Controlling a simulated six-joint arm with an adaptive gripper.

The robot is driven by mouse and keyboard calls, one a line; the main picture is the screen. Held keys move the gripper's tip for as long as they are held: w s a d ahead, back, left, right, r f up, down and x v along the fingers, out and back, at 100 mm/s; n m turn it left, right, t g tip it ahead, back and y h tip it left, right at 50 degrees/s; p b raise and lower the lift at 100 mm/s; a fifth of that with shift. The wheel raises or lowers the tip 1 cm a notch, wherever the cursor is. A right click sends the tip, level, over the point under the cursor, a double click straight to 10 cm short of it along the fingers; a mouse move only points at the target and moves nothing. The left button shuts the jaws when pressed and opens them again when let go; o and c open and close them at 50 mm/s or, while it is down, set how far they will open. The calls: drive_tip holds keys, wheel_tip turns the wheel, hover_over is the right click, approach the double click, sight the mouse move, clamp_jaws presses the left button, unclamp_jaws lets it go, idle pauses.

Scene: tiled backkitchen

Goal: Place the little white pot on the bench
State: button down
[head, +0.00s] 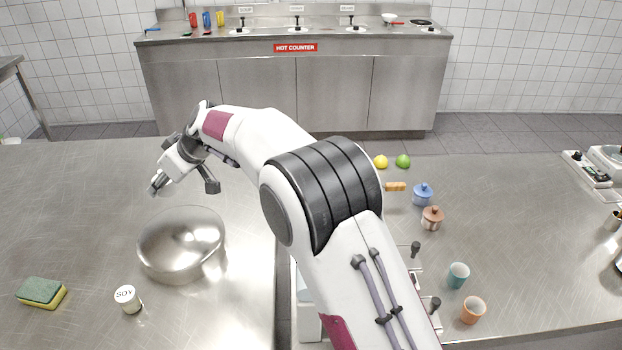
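A little white pot (128,300) with "SOY" on its top stands upright at the front left of the steel bench (75,215). My gripper (156,185) is above the left bench, behind and up from the pot and clearly apart from it. Its fingers are small and angled down to the left. I cannot tell whether they are open or shut, and I see nothing between them.
A shiny steel bowl (182,245) lies between my gripper and the pot. A green-yellow sponge (42,292) lies left of the pot. The right bench holds a blue lidded pot (422,195), a brown lidded pot (433,218), cups (458,275) and fruit (403,161).

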drive_tip(key=w+d+r+m+t+h, duration=0.15)
drive_tip(key=w+d, duration=0.35)
drive_tip(key=d, duration=0.6)
drive_tip(key=w+d+r+m+t+h, duration=0.1)
drive_tip(key=w+d+r+m, duration=0.2)
drive_tip(key=d, duration=0.8)
drive_tip(key=w+d+m+t+h, duration=0.1)
drive_tip(key=w+d+m+t, duration=0.15)
drive_tip(key=w+d, duration=0.6)
drive_tip(key=s+d+f+m+h, duration=0.1)
drive_tip(key=s+d+f+m, duration=0.1)
drive_tip(key=s+d, duration=0.85)
drive_tip(key=s+d+f+m+h, duration=0.1)
drive_tip(key=s+d+f+h, duration=0.15)
drive_tip(key=s+d, duration=0.85)
drive_tip(key=s+d+f+m+g+h, duration=0.1)
drive_tip(key=s+d+m+h, duration=0.2)
drive_tip(key=d+m, duration=0.2)
drive_tip(key=s+d+m+g+h, duration=0.1)
drive_tip(key=s+d+m+h, duration=0.2)
drive_tip(key=d+m, duration=0.3)
drive_tip(key=shift+s+d+f+m+g+h, duration=0.3)
drive_tip(key=shift+d+h, duration=0.3)
drive_tip(key=shift+d, duration=0.4)
drive_tip(key=shift+f, duration=0.15)
drive_tip(key=shift+f, duration=2.85)
drive_tip(key=shift+f, duration=0.15)
